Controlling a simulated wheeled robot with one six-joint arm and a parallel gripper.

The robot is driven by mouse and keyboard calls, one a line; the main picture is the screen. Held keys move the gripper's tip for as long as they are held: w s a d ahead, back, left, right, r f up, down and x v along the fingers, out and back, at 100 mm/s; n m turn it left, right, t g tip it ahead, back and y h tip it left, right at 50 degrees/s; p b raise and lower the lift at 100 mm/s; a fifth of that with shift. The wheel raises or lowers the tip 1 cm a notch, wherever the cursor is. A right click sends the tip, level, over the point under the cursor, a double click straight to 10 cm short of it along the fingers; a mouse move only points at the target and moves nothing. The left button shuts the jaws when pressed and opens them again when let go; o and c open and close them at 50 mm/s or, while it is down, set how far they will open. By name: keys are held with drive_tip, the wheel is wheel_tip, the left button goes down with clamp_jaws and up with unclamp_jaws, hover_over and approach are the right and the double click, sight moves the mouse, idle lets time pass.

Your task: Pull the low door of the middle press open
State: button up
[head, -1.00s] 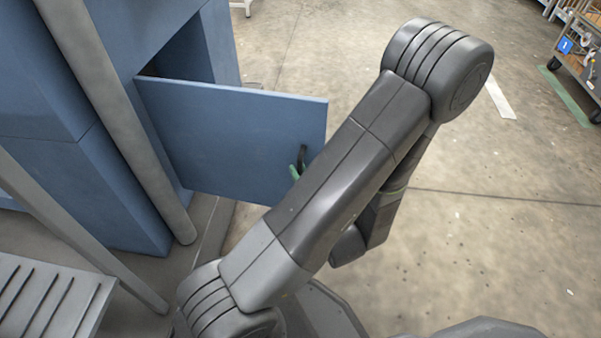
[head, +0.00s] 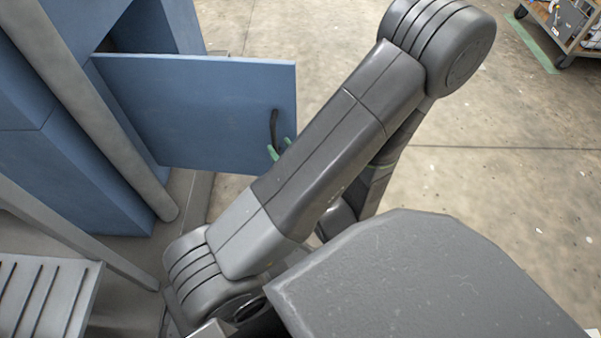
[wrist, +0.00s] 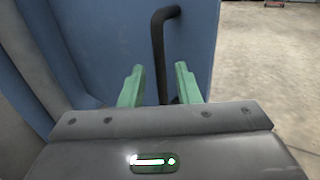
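The low blue door (head: 190,110) of the press stands swung well out from the cabinet, with a dark opening behind its hinge side. Its black bar handle (head: 273,128) is near the free edge. My gripper (head: 279,147) is at the lower part of the handle, mostly hidden by my arm in the head view. In the wrist view, the green fingers of my gripper (wrist: 159,68) are apart, with the black handle (wrist: 158,50) standing between them. Gaps show on both sides of the handle, so the fingers do not grip it. The door face (wrist: 90,40) fills the left and middle.
A grey round post (head: 100,110) stands in front of the blue press (head: 75,180). A slatted grey surface (head: 40,295) is at the lower left. A cart (head: 570,30) stands far at the upper right. The concrete floor right of the door is clear.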

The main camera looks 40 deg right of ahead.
sight(275, 140)
drive_tip(key=s+p, duration=0.1)
drive_tip(key=s, duration=0.8)
drive_tip(key=shift+s+a+p, duration=0.2)
drive_tip(key=shift+a+p, duration=0.15)
drive_tip(key=shift+a, duration=0.1)
drive_tip(key=w+b, duration=0.1)
drive_tip(key=w, duration=0.7)
drive_tip(key=w+d+b, duration=0.1)
drive_tip(key=w, duration=0.3)
drive_tip(key=shift+w+b, duration=0.15)
drive_tip(key=shift+b, duration=0.15)
drive_tip(key=shift+w+d, duration=0.15)
drive_tip(key=shift+w, duration=0.6)
